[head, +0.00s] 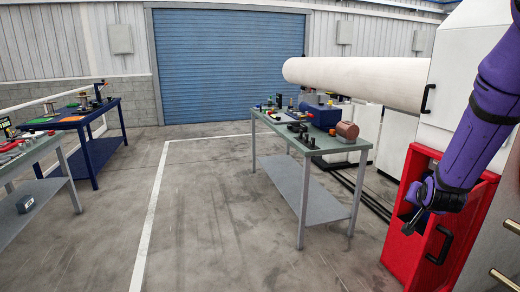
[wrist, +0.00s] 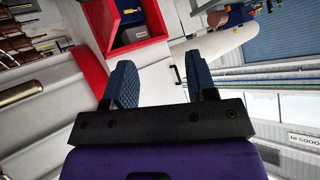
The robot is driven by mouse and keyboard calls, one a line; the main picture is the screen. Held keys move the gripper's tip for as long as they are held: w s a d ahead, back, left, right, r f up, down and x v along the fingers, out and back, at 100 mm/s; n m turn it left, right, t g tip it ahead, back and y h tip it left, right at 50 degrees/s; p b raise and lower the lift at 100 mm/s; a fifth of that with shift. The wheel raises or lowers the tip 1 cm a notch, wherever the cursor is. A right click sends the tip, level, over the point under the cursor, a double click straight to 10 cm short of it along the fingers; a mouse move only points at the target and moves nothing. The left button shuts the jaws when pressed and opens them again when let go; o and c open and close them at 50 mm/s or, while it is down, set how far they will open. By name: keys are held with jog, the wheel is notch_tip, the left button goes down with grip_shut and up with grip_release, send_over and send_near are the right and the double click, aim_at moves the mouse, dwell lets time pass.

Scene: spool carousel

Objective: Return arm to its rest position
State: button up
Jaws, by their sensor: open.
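My purple arm hangs at the right side of the head view, and my gripper (head: 412,220) is in front of the red cabinet (head: 410,249). In the wrist view my gripper (wrist: 163,75) has two blue textured fingers standing well apart, with nothing between them. The red cabinet (wrist: 90,66) shows there beyond the left finger, with an open red compartment (wrist: 130,38) at the top. In the head view the fingers are small and dark, partly hidden by the wrist.
A green-topped table (head: 325,141) with small parts and a copper-coloured cylinder (head: 347,131) stands at centre right. A large pale roll (head: 355,79) extends behind it. A blue table (head: 110,146) and another bench (head: 35,152) stand left. The floor (head: 215,215) between is clear.

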jog(key=s+a+r+n+y, duration=0.2)
jog(key=s+a+r, duration=0.3)
jog(key=a+r, duration=0.25)
jog(key=s+a+r+n+g, duration=0.1)
jog(key=s+a+r+n, duration=0.1)
jog(key=s, duration=0.6)
jog(key=s+a+r+n+g+y, duration=0.1)
jog(key=s+a+r, duration=0.3)
jog(key=s, duration=0.5)
jog(key=s+a+r+n+g+y, duration=0.1)
jog(key=s+a+r, duration=0.3)
jog(key=s, duration=0.4)
jog(key=shift+s+r+n+g, duration=0.4)
jog(key=shift+r+n+g, duration=0.5)
jog(key=shift+d, duration=0.1)
